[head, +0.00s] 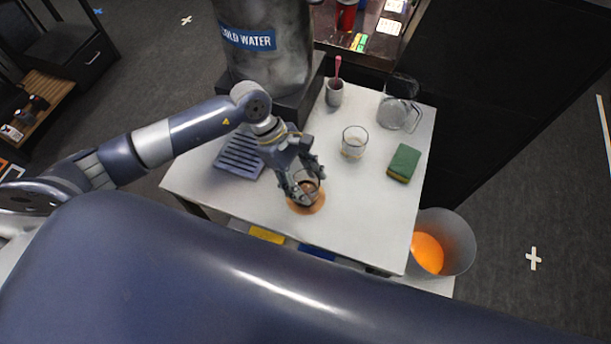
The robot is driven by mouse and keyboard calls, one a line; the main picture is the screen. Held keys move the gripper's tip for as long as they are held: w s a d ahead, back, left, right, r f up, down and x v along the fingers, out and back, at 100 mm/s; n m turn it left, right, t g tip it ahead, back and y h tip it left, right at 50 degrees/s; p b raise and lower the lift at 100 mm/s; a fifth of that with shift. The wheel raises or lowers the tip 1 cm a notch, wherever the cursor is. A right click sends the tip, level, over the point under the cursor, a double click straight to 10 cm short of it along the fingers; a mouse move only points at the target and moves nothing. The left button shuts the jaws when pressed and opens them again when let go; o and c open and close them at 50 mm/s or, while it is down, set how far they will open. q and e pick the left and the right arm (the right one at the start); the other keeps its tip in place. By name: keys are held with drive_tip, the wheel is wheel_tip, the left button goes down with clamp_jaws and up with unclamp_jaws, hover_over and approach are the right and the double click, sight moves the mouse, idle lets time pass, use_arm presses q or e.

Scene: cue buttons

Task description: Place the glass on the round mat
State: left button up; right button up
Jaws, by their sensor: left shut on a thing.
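My left gripper (303,183) reaches down from the upper left and is shut on a glass (308,187) at the front middle of the white table. The glass looks upright, with something dark brown showing in or through it. The round mat (312,209), orange-brown, is directly under this glass, and the glass and gripper cover much of it. I cannot tell whether the glass base touches the mat. A second clear glass (355,141) stands apart, farther back on the table. My right gripper is not in view.
On the white table (352,210) are a grey slotted tray (238,157), a cup with a pink stick (334,93), a clear pitcher (397,107) and a green sponge (404,163). A large metal water dispenser (275,65) stands behind. A bin (455,245) is at the right. The table's front right is clear.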

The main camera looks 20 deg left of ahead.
use_arm(q)
drive_tip(key=shift+f, duration=0.1)
drive_tip(key=shift+f+b, duration=0.15)
drive_tip(key=shift+b, duration=0.15)
drive_tip(key=o, duration=1.3)
drive_tip(key=shift+r, duration=0.2)
drive_tip(key=b+v, duration=0.4)
drive_tip(key=v, duration=0.8)
drive_tip(key=shift+s, duration=0.1)
